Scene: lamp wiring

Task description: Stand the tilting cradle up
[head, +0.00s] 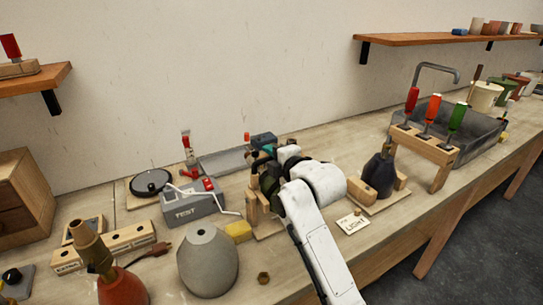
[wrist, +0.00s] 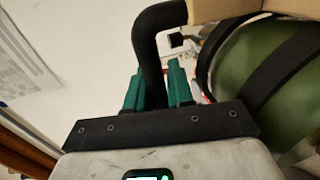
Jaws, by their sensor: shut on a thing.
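My gripper (wrist: 158,75) has its two teal fingers shut around a black bent handle (wrist: 152,32) in the wrist view. Right of the handle is a green rounded body (wrist: 270,75) with dark straps across it, and a light wooden piece (wrist: 245,8) crosses the top. In the head view the wooden cradle (head: 253,208) stands on the bench behind my white arm. My arm hides most of the cradle and what it holds, so its exact tilt cannot be told. My gripper is at its upper part.
A grey TEST box (head: 190,208) and a yellow block (head: 238,231) are left of the cradle. A grey cone-shaped body (head: 208,265) stands in front. A dark vase (head: 378,175) on a wooden stand and a screwdriver rack (head: 424,143) are to the right.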

